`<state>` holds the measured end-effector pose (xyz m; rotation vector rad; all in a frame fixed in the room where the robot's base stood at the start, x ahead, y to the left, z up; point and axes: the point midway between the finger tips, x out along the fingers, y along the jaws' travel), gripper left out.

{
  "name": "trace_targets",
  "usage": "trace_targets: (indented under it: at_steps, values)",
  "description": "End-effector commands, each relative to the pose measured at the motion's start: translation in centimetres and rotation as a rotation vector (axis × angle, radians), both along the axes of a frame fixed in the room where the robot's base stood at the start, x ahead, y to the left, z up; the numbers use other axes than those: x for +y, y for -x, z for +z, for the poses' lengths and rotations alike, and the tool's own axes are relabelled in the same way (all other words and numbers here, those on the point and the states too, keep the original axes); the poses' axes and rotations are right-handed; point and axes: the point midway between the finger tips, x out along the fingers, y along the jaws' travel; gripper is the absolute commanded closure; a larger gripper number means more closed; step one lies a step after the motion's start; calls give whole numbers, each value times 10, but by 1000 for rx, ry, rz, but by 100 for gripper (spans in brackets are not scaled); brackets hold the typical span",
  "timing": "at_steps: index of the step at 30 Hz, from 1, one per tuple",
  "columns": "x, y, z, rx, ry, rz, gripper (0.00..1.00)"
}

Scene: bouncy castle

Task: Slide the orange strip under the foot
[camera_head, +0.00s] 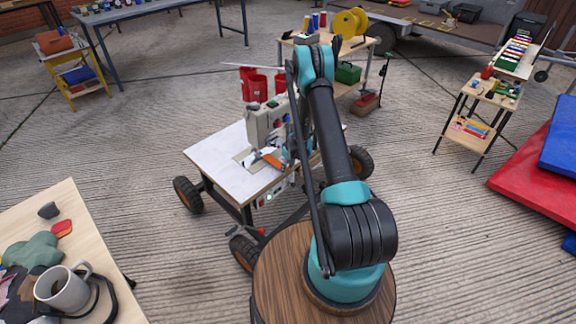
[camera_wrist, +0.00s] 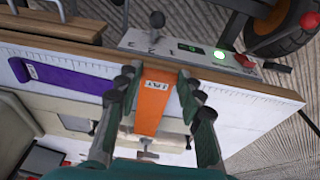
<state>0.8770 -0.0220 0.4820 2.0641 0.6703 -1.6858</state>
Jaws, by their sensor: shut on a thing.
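The orange strip (camera_wrist: 152,102), marked "1 PLY", lies between the two fingers of my gripper (camera_wrist: 158,78) in the wrist view. The fingers are shut on its sides. In the head view the orange strip (camera_head: 271,159) shows as a small patch on the white tabletop, beside the sewing machine (camera_head: 267,122). My arm hides part of the machine and most of the gripper there. I cannot make out the foot clearly, or whether any of the strip is under it.
A purple strip (camera_wrist: 62,78) lies on the white table (camera_head: 212,160), left of my gripper in the wrist view. A panel with a green light (camera_wrist: 219,54) and a lever (camera_wrist: 157,22) is at the table edge. The wheeled table has free surface at left.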

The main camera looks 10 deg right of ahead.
Motion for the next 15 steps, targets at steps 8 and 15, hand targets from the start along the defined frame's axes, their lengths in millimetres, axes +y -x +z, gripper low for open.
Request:
trace_targets:
  at_steps: [8,15]
  values:
    - [8,-11,-9,0,0,1,79]
    - [19,-25,-10,0,0,1,79]
